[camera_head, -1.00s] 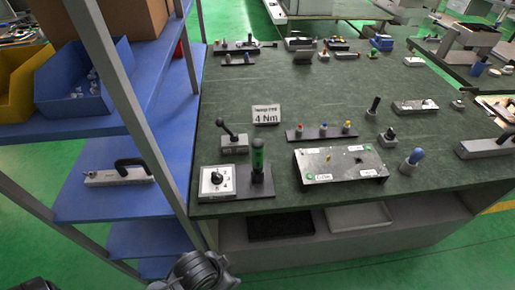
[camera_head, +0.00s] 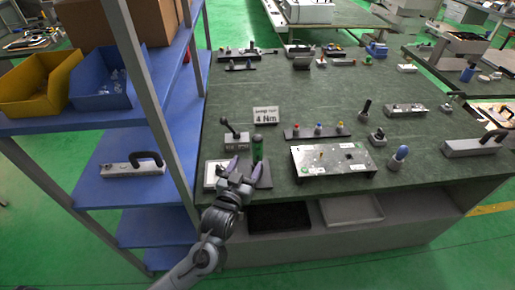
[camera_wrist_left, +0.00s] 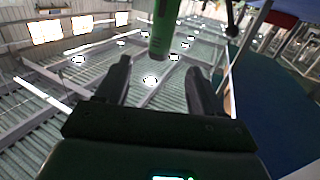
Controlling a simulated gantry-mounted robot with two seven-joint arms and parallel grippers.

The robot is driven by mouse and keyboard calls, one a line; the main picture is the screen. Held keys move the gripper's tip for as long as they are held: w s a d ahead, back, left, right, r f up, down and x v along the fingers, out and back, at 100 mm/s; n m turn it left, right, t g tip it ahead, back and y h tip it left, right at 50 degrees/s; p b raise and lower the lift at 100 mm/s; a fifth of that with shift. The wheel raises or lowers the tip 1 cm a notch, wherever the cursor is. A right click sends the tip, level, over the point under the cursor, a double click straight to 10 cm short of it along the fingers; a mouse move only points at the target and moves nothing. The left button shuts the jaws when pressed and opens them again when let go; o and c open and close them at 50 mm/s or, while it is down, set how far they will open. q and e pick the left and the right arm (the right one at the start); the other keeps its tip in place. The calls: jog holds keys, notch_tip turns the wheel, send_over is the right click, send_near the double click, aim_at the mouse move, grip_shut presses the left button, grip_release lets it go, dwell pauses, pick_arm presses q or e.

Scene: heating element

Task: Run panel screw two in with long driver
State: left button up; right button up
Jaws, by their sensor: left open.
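The green-handled driver (camera_head: 257,148) stands upright in a dark holder at the front left of the bench. In the left wrist view the green handle (camera_wrist_left: 163,30) is ahead of the fingers, near the top. My left gripper (camera_head: 245,168) is open and empty, just in front of the driver and apart from it in the wrist view. It partly hides the driver's holder and a white-topped box (camera_head: 212,174). The light panel (camera_head: 325,161) with white labels lies on the bench to the right. Its individual screws are too small to tell. My right gripper is not in view.
A sign reading 4 Nm (camera_head: 266,116) stands behind the driver. A rack with coloured pieces (camera_head: 319,132) is behind the panel, and a blue-handled tool (camera_head: 398,157) is to its right. A blue shelf (camera_head: 115,186) with a grey post borders the left side.

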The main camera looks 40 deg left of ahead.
aim_at(256, 142)
pick_arm(q)
jog(key=w, duration=0.1)
jog(key=w+a+r, duration=0.1)
jog(key=w, duration=0.1)
jog(key=w+a, duration=0.1)
jog(key=shift+w+a+r+b, duration=0.1)
jog(key=shift+w+r+b, duration=0.05)
jog(key=shift+w+b, duration=0.2)
jog(key=shift+w+a, duration=0.2)
jog(key=shift+w, duration=0.4)
jog(key=shift+b+x, duration=0.4)
jog(key=shift+x, duration=1.9)
jog(key=shift+d, duration=0.1)
grip_shut()
jog(key=shift+r, duration=0.15)
